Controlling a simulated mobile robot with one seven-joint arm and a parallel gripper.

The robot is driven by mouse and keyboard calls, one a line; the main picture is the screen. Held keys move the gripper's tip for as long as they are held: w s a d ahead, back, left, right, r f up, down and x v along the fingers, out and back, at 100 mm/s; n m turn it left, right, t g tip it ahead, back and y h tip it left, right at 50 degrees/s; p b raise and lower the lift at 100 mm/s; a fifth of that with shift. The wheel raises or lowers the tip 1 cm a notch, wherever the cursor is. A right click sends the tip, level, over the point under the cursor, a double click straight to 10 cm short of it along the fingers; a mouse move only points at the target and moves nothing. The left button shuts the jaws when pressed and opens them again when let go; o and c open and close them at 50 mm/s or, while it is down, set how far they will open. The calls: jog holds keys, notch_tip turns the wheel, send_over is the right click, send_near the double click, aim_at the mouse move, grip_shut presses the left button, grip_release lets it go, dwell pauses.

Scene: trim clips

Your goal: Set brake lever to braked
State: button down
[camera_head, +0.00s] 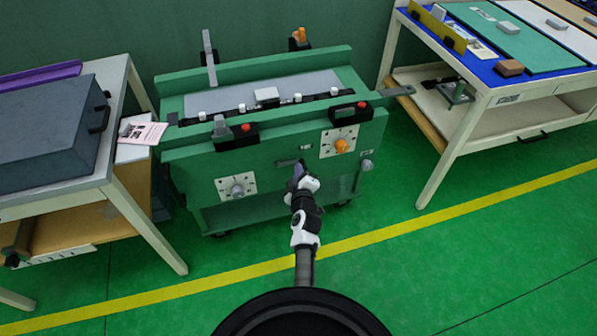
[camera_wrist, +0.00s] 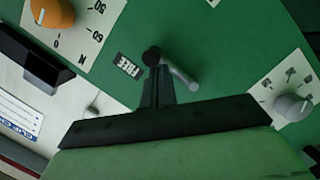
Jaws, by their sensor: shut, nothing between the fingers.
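The brake lever is a short grey lever (camera_wrist: 182,77) on the green front of the machine, with a small FREE label (camera_wrist: 128,66) beside it in the wrist view. In the head view only the small grey lever area (camera_head: 287,162) shows between the two dials, and the exact angle is unclear. My gripper (camera_head: 299,168) is in front of that area. In the wrist view its narrow dark fingers (camera_wrist: 155,85) are shut and empty, overlapping or right beside the lever's dark end. Contact cannot be told. The fingers partly hide the lever.
An orange knob (camera_head: 341,146) sits on a dial at the right and a grey knob (camera_head: 237,190) on a dial at the left. Another grey knob (camera_head: 366,165) is at the far right. Tables stand on both sides. The green floor in front is clear.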

jog(key=shift+f+m+b, duration=0.25)
jog(key=shift+m+b, duration=0.05)
jog(key=shift+b, duration=0.05)
jog(key=m+y+b, duration=0.1)
jog(key=m+b, duration=0.1)
jog(key=m, duration=0.1)
jog(key=a+m+g+y+b, duration=0.1)
jog(key=m+b, duration=0.1)
jog(key=m, duration=0.1)
jog(key=shift+r+m, duration=0.2)
jog(key=shift+m, duration=0.1)
jog(key=b+v, duration=0.2)
jog(key=v, duration=0.8)
dwell(0.4)
jog(key=shift+s+r, duration=0.15)
